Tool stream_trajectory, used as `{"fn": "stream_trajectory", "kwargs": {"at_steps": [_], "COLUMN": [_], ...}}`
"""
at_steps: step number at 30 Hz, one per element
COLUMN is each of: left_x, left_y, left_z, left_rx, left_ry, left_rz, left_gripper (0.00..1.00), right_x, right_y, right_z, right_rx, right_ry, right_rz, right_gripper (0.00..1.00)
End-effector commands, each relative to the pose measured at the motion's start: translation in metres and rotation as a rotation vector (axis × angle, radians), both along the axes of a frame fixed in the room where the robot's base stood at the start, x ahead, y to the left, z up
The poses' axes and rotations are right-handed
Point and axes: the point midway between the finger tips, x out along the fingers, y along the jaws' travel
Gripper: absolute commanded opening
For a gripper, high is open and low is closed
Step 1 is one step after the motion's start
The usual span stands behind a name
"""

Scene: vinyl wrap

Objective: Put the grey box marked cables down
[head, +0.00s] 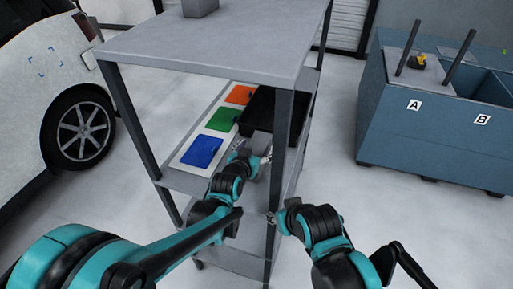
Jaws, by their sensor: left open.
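No marking that reads cables shows in the head view. A grey block or box (200,8) stands on the top board of the shelf unit, cut off by the upper picture edge, and I cannot tell whether it is the marked one. My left gripper (253,156) is open over the middle shelf, in front of a black box or tray (276,108). It appears empty. My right gripper (280,218) is beside the front right post, lower down. Its fingers are too small and partly hidden to read.
The shelf unit's top board (225,48) overhangs the middle shelf, with dark posts at its corners. A white panel with blue (202,151), green (223,119) and orange (240,94) patches lies left on the middle shelf. A blue bin (395,130) lettered A and B stands right; a white car (40,80) left.

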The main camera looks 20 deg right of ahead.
Motion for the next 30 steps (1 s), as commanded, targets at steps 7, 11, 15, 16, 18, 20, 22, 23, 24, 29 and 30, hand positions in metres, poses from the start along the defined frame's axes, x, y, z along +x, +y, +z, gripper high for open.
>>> {"fn": "stream_trajectory", "kwargs": {"at_steps": [7,11,15,16,18,20,22,23,24,29,30], "left_x": [-0.022,-0.046,-0.069,-0.073,-0.081,-0.086,-0.091,-0.092,-0.093,-0.094,-0.094], "left_y": [0.015,0.031,0.046,0.049,0.055,0.058,0.061,0.062,0.063,0.064,0.065], "left_z": [0.014,0.025,0.035,0.036,0.040,0.041,0.043,0.043,0.043,0.043,0.043], "left_rx": [-0.001,0.000,-0.001,-0.001,-0.001,0.000,0.000,0.000,0.000,0.000,0.002], "left_ry": [0.001,0.000,0.001,0.001,0.001,0.000,0.000,0.000,0.000,0.000,0.002], "left_rz": [0.000,0.000,0.000,0.000,0.000,0.000,0.000,0.000,0.000,0.000,0.003], "left_gripper": [0.76,0.76,0.76,0.76,0.76,0.76,0.76,0.76,0.76,0.76,0.76], "right_x": [0.000,0.000,0.000,0.000,0.000,0.000,0.000,0.000,0.000,0.000,0.000], "right_y": [0.000,0.000,0.000,0.000,0.000,0.000,0.000,0.000,0.000,0.000,0.000], "right_z": [0.012,0.022,0.030,0.032,0.035,0.036,0.037,0.038,0.038,0.038,0.037], "right_rx": [0.000,0.000,0.000,0.000,0.000,0.000,0.000,0.000,0.000,0.000,0.000], "right_ry": [0.000,0.000,0.000,0.000,0.000,0.000,0.000,0.000,0.000,0.000,0.000], "right_rz": [0.000,0.000,0.000,0.000,0.000,0.000,0.000,0.000,0.000,0.000,0.000], "right_gripper": [0.40,0.40,0.40,0.40,0.40,0.40,0.40,0.40,0.40,0.40,0.40]}}
